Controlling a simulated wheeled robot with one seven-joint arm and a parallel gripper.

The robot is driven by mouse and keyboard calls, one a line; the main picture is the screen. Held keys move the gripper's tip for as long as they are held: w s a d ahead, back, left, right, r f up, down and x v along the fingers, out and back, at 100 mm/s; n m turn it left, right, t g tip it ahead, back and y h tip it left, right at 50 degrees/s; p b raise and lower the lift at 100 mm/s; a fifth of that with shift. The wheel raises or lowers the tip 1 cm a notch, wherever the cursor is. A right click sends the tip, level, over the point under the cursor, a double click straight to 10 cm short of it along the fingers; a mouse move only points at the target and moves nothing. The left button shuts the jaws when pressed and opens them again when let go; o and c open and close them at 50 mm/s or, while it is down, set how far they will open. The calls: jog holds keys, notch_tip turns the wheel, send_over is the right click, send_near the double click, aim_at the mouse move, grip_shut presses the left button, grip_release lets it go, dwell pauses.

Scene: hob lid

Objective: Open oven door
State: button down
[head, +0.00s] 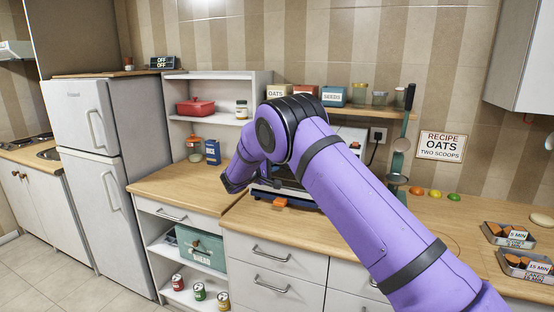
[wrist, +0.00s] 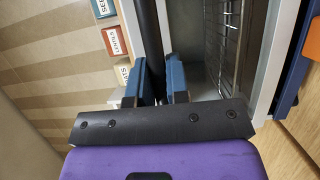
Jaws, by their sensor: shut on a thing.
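The oven (head: 290,190) is a small countertop unit, mostly hidden behind my purple arm in the head view. In the wrist view its pale frame (wrist: 258,60) surrounds a wire rack (wrist: 218,40). A dark bar, the door handle (wrist: 149,30), runs between the blue fingers of my gripper (wrist: 160,76). The fingers are shut on this handle. In the head view the fingers are hidden by my arm. I cannot tell how far the door stands open, or whether the rack shows through glass.
A shelf above the oven holds labelled boxes (head: 334,96) and jars. Trays (head: 509,235) lie on the right counter. A blue box (head: 213,152) and a jar (head: 194,150) stand left. The left counter's front is clear.

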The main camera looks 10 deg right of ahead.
jog(key=s+a+f+m+h, duration=0.1)
jog(key=s+f, duration=0.3)
jog(key=f, duration=0.4)
jog(key=s+a+f+m+t+h, duration=0.1)
jog(key=s+a+f+h, duration=0.2)
jog(key=f, duration=0.6)
jog(key=shift+s+a+f+m+h, duration=0.2)
jog(key=shift+s+a+m+h, duration=0.15)
jog(key=shift+a, duration=0.5)
jog(key=c, duration=1.1)
grip_release()
jog(key=v, duration=1)
jog(key=shift+s+a+f, duration=0.2)
jog(key=shift+a+f, duration=0.05)
